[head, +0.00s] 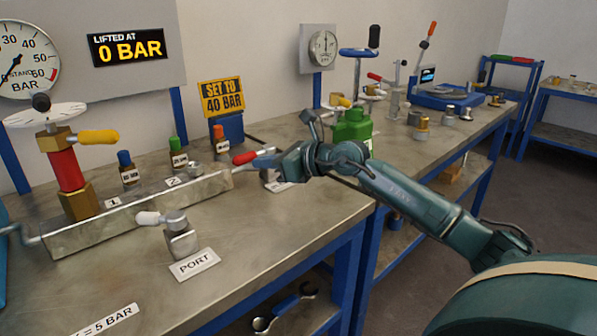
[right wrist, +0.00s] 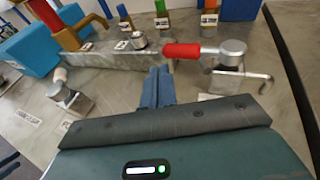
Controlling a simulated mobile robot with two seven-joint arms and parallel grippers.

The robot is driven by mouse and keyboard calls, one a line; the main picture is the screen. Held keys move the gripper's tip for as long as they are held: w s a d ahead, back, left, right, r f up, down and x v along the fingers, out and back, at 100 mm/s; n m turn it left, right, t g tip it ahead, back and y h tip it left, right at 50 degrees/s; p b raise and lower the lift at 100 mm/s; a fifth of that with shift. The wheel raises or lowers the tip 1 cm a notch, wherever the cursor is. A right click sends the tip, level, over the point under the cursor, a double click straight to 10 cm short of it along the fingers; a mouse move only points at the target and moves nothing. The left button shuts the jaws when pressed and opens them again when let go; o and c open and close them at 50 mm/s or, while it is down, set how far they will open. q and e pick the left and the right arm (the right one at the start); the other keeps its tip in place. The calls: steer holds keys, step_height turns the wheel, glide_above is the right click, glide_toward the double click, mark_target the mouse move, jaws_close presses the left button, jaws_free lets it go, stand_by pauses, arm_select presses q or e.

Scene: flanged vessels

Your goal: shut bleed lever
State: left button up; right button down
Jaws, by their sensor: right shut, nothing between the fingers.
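A red-handled lever (head: 245,157) sits on a small metal valve at the right end of the long metal block (head: 140,213). In the right wrist view its red handle (right wrist: 190,50) points left from a round silver hub (right wrist: 232,50). My right gripper (head: 264,160) is shut and empty beside this valve, hiding much of it in the head view. In the right wrist view the closed fingers (right wrist: 158,85) are below and left of the red handle, with a visible gap. No bleed label is readable.
A red and brass valve with a yellow handle (head: 98,137) stands at the block's left end. Small capped bottles (head: 178,152) line its back. A green container (head: 352,128) stands behind my right arm. The bench front is mostly clear.

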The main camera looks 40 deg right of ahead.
steer(key=s+r+b, duration=0.2)
steer(key=s, duration=0.7)
steer(key=shift+d+r, duration=0.15)
steer(key=shift+d, duration=0.3)
